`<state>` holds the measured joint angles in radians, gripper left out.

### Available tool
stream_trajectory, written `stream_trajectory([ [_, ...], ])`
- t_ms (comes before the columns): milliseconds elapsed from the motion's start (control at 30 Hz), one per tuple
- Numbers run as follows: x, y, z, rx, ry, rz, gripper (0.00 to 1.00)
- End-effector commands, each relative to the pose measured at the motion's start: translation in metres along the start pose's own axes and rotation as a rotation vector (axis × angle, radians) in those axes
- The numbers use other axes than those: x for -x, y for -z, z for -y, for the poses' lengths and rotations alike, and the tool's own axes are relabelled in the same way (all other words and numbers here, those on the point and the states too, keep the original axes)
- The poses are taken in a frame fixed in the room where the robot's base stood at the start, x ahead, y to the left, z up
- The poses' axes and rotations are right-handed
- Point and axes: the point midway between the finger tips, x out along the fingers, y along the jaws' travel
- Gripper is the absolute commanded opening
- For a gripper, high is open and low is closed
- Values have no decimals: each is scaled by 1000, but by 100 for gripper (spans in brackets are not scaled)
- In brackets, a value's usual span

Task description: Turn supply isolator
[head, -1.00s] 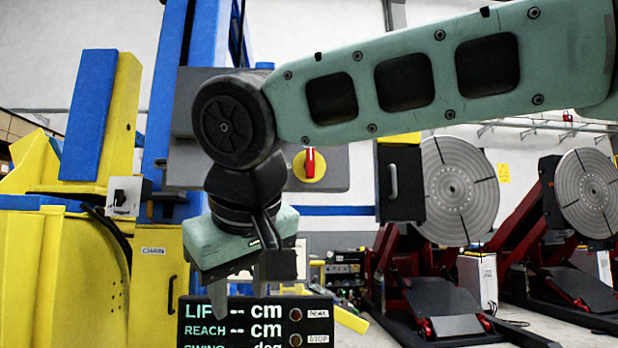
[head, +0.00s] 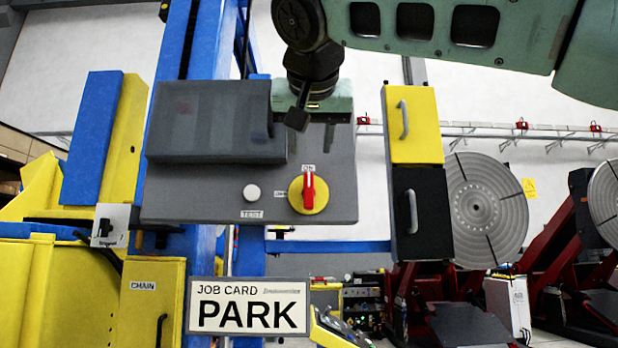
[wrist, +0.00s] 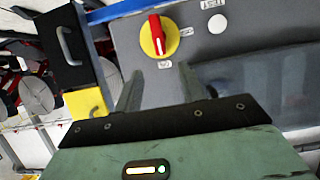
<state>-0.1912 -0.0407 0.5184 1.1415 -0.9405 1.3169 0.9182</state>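The supply isolator is a red handle on a yellow disc (head: 309,192), low on the right part of a grey panel (head: 344,205). Its handle stands upright toward the ON label; another label, too small to read surely, is at its left. My gripper (head: 316,140) is above the isolator in front of the panel, and my wrist partly hides the panel's top. In the wrist view the isolator (wrist: 152,38) appears inverted, just beyond the fingertips. My gripper (wrist: 158,72) is open there, with its two fingers apart and nothing between them. The fingers do not touch the handle.
A white TEST button (head: 251,192) is left of the isolator. A grey box (head: 215,120) juts from the panel's upper left. A yellow and black cabinet with handles (head: 420,190) stands close at right. A job card reading PARK (head: 248,306) is below the panel.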

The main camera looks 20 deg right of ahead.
Motion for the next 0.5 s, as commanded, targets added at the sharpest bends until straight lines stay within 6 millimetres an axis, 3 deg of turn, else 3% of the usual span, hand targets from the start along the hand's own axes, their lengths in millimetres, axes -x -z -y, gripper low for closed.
stream_trajectory([
  [300, -66, 1, 0, 2, -2, 4, 40],
  [500, -95, 1, 0, 2, -1, 3, 40],
])
